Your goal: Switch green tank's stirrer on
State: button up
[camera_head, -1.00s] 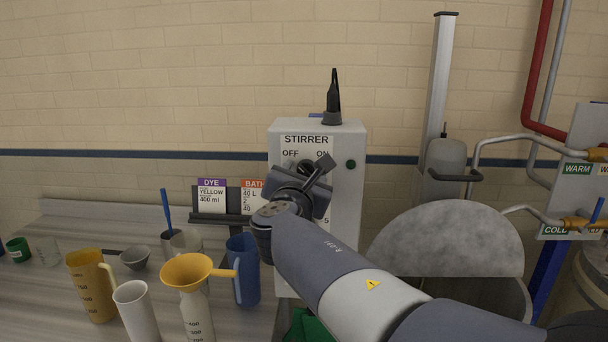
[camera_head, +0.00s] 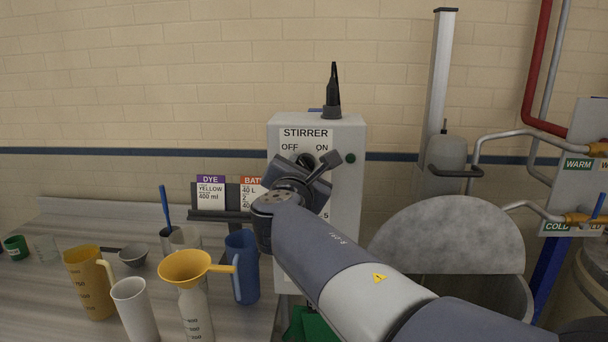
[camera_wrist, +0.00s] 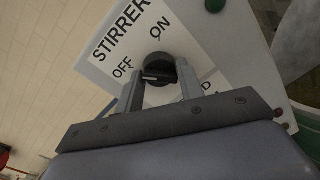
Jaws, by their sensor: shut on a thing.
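The grey stirrer box (camera_head: 345,205) stands in the middle of the head view, with a STIRRER label marked OFF and ON. Its black round knob (camera_wrist: 160,68) sits below those words in the wrist view. My gripper (camera_wrist: 161,76) has one finger on each side of the knob and is shut on it. In the head view my gripper (camera_head: 308,172) covers most of the knob and the label's lower part. I cannot tell which word the knob points to. A dark green round lamp or button (camera_head: 350,158) is right of ON. A green object (camera_head: 312,325) shows partly below the box.
A table at left holds a yellow jug (camera_head: 88,282), a white cup (camera_head: 134,310), a bottle with a yellow funnel (camera_head: 186,267) and a blue jug (camera_head: 243,268). A grey round lid (camera_head: 450,238) and pipes with WARM and COLD valves are at right.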

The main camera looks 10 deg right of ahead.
jog(key=shift+d+r+m+y+b, duration=0.1)
jog(key=shift+m+y+b, duration=0.2)
jog(key=shift+m+b, duration=3.15)
jog(key=shift+r+m+y+b, duration=0.1)
jog(key=shift+m+y+b, duration=0.2)
jog(key=shift+m+b, duration=3.1)
jog(key=shift+r+m+p, duration=0.1)
jog(key=shift+m+p, duration=0.6)
jog(key=shift+m, duration=0.25)
jog(key=o, duration=1)
jog(key=shift+c, duration=0.2)
jog(key=shift+s, duration=0.1)
jog(key=b+v, duration=0.2)
jog(key=v, duration=0.8)
jog(key=shift+s, duration=0.35)
jog(key=shift+w, duration=0.1)
